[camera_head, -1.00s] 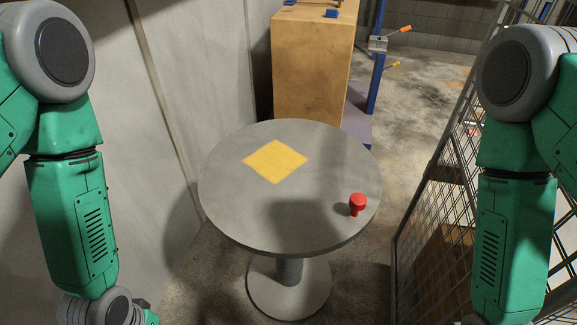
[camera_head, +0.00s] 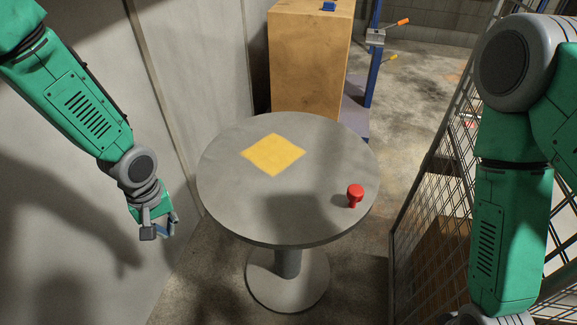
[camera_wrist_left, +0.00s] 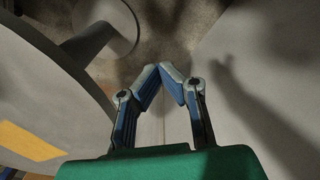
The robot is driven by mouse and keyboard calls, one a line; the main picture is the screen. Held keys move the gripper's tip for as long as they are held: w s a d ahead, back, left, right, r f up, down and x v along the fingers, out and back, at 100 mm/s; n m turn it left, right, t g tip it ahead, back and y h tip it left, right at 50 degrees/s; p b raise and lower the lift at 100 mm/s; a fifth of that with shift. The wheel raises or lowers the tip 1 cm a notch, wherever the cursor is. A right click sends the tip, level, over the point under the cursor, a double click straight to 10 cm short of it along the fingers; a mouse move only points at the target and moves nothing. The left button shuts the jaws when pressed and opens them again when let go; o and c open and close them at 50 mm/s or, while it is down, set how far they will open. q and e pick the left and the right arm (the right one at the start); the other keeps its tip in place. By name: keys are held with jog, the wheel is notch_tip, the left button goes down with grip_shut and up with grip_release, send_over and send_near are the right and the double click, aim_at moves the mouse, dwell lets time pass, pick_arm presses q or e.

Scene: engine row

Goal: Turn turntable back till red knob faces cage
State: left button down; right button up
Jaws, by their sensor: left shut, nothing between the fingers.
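The round grey turntable (camera_head: 225,205) stands in front of me on a pedestal. The red knob (camera_head: 355,195) stands upright near its right edge, on the side towards the mesh cage (camera_head: 440,195). A yellow square (camera_head: 273,155) marks the far left part of the top. My left gripper (camera_head: 164,234) is left of the turntable, apart from its rim, shut and empty. In the left wrist view its fingertips (camera_wrist_left: 167,75) meet, with the turntable (camera_wrist_left: 45,75) at the left. My right gripper is out of the head view; only my right arm shows.
A wooden cabinet (camera_head: 308,70) stands behind the turntable. A blue post (camera_head: 374,60) with an orange-tipped lever (camera_head: 398,22) is beside it. A pale wall (camera_head: 70,220) runs close along the left. Open floor lies at back right.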

aim_at(267, 227)
pick_arm(q)
jog(key=w+d, duration=0.1)
jog(key=d, duration=0.2)
jog(key=w+d, duration=0.2)
jog(key=d, duration=0.1)
jog(key=w+d, duration=0.1)
jog(key=d, duration=0.2)
jog(key=shift+w+d, duration=0.65)
jog(key=shift+d, duration=0.4)
jog(key=shift+w+d, duration=0.35)
jog(key=shift+d, duration=0.35)
jog(key=shift+w+d, duration=0.35)
jog(key=shift+d, duration=0.4)
jog(key=shift+d, duration=0.1)
jog(key=shift+s+d+p, duration=0.3)
jog(key=shift+s+d, duration=0.2)
jog(key=shift+d, duration=0.35)
jog(key=shift+s+d+p, duration=0.3)
jog(key=shift+s+d, duration=0.2)
jog(key=shift+d, duration=0.3)
jog(key=shift+s+d, duration=0.1)
jog(key=shift+d, duration=0.05)
jog(key=shift+s+d, duration=0.25)
jog(key=shift+d, duration=0.45)
jog(key=shift+s+d, duration=0.2)
jog(key=shift+d, duration=0.55)
jog(key=shift+s+d, duration=0.25)
jog(key=shift+d, duration=0.45)
